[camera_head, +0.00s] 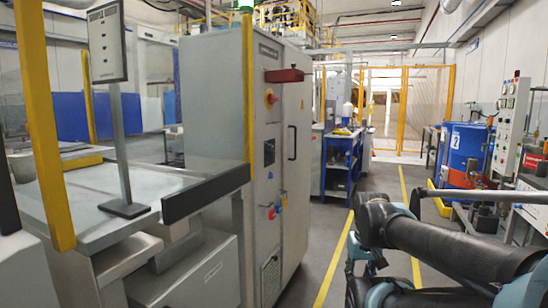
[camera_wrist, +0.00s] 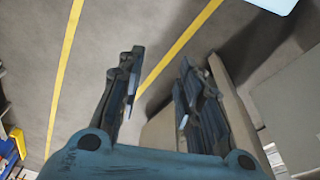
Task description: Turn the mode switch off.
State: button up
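No switch is labelled readably, so I cannot tell which control is the mode switch. A tall grey cabinet (camera_head: 215,100) in the head view carries a red-and-yellow knob (camera_head: 271,98), a black square switch (camera_head: 269,152) below it, and small red and blue controls (camera_head: 275,210) lower down. I cannot read the position of any of them. My gripper (camera_wrist: 158,85) is open and empty in the wrist view, its two fingers apart above the grey floor. My arm fills the lower right of the head view, and the gripper cannot be made out there. No switch shows in the wrist view.
A red box (camera_head: 285,75) and a black handle (camera_head: 292,142) stick out from the cabinet. A blue cart (camera_head: 340,160) stands behind it. A gauge panel (camera_head: 511,120) and blue drum (camera_head: 466,150) stand right. A yellow-lined aisle (camera_head: 385,185) lies clear between.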

jog(key=shift+o, duration=1.6)
jog(key=shift+s+a+r, duration=0.15)
jog(key=shift+s+r, duration=0.1)
jog(key=m+t+y, duration=0.4)
jog(key=m+y, duration=1.3)
jog(key=m, duration=0.5)
send_near(273, 153)
jog(key=w+x, duration=0.1)
jog(key=x, duration=0.8)
jog(key=shift+w+d+f, duration=0.3)
jog(key=shift+w+f, duration=0.05)
jog(key=shift+w, duration=0.05)
jog(key=c, duration=1)
